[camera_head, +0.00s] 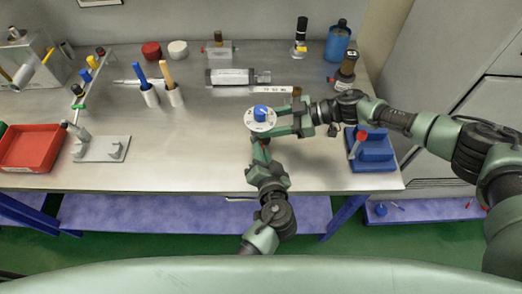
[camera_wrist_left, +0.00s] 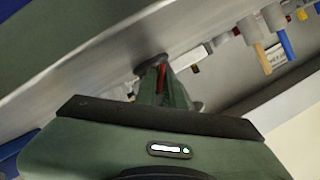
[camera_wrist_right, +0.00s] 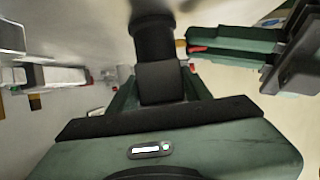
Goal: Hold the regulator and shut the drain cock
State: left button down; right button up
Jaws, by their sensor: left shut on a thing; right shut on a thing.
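The regulator (camera_head: 260,126) stands near the front middle of the bench, with a pale round top and a blue knob. In the right wrist view its dark body (camera_wrist_right: 153,45) is between the fingers of my right gripper (camera_head: 276,120), which is shut on it from the right. My left gripper (camera_head: 262,152) is below it at the bench front, shut on the red drain cock handle (camera_wrist_left: 162,77) at the regulator's lower part. The red handle also shows beside the left fingers in the right wrist view (camera_wrist_right: 198,49). The cock's exact angle is hard to tell.
A blue block (camera_head: 372,155) with a red-topped part stands at the right front, below my right arm. A red tray (camera_head: 32,148) and a grey stand (camera_head: 101,150) are at left. A clear cylinder (camera_head: 231,77) lies behind. The bench's middle left is free.

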pick_arm(q)
jog(key=shift+d, duration=0.15)
jog(key=c, duration=1.6)
grip_release()
jog(key=v, duration=1.2)
jog(key=shift+s, duration=0.15)
